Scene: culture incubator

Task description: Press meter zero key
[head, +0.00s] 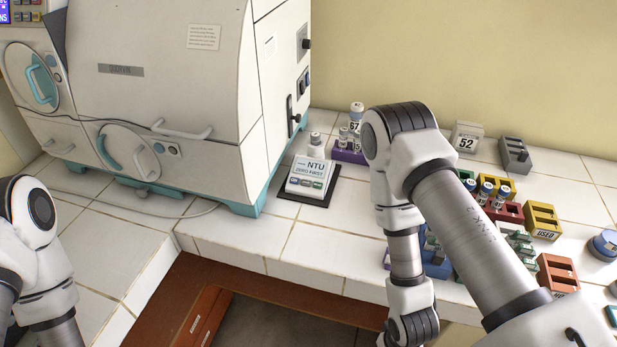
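The white meter (311,170) stands on a dark mat on the tiled bench, right of the big incubator. Its face reads "NTU" with a line below that looks like "ZERO FIRST". A row of small keys (305,182) runs along its front edge; their labels are too small to read. A capped white piece (316,145) stands at the back of the meter. Neither gripper shows: my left arm is cut off at the lower left, and my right arm bends down past the bench front and leaves the bottom edge.
The incubator (170,70) fills the left. A purple rack (347,152) with vials stands just right of the meter. Coloured racks (543,220), a "52" block (466,137) and a grey block (515,154) lie at right. Bench tiles (262,232) before the meter are clear.

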